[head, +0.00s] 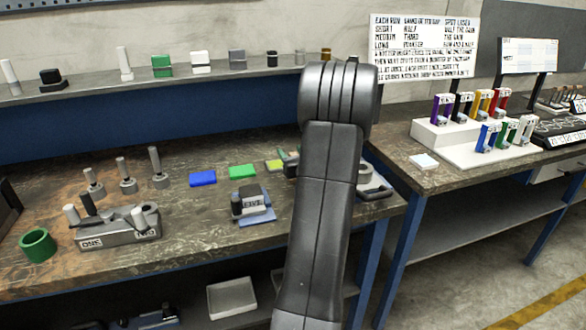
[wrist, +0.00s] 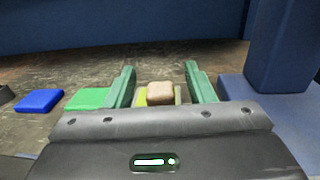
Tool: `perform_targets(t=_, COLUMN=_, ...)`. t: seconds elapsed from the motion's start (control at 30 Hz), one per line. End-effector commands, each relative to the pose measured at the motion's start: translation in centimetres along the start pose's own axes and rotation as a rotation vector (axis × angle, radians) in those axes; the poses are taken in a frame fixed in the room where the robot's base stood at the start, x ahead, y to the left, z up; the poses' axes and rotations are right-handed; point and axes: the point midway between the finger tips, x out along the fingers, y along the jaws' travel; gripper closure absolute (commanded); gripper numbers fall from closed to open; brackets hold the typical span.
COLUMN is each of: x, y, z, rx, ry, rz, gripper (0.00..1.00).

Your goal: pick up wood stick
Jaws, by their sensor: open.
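The wood stick (wrist: 160,93) shows in the wrist view as a light tan block with rounded edges, seen end-on. It lies between the green fingers of my gripper (wrist: 159,68), with a gap on both sides. My gripper is open and holds nothing. The stick's lower part is hidden by the gripper's grey front edge. A yellow pad (wrist: 141,99) shows behind and beside the stick. In the head view, my arm hides the stick and most of my gripper; a green finger shows at the arm's left edge.
A blue pad (head: 203,178) and a green pad (head: 242,171) lie left of my gripper. A small device on a blue base (head: 254,219) stands in front. A grey block with pegs (head: 118,236) and a green ring (head: 38,246) are further left. A blue upright (wrist: 280,45) rises at right.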

Motion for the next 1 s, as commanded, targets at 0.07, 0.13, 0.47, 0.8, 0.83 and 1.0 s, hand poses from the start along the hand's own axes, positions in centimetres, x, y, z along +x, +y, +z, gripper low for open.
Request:
perform_targets(t=0.07, x=0.7, y=0.0, z=0.0, rx=0.001, ry=0.001, rz=0.0, gripper=0.51)
perform_targets(t=0.13, x=0.9, y=0.0, z=0.0, rx=0.001, ry=0.001, rz=0.0, gripper=0.51)
perform_targets(t=0.47, x=0.8, y=0.0, z=0.0, rx=0.0, ry=0.0, rz=-0.001, gripper=0.78)
perform_targets(t=0.8, x=0.8, y=0.0, z=0.1, rx=0.0, ry=0.0, rz=0.0, gripper=0.99)
perform_targets(t=0.83, x=0.8, y=0.0, z=0.2, rx=-0.001, ry=-0.001, rz=0.0, gripper=0.99)
perform_targets(t=1.0, x=0.9, y=0.0, z=2.2, rx=-0.003, ry=-0.004, rz=0.0, gripper=0.99)
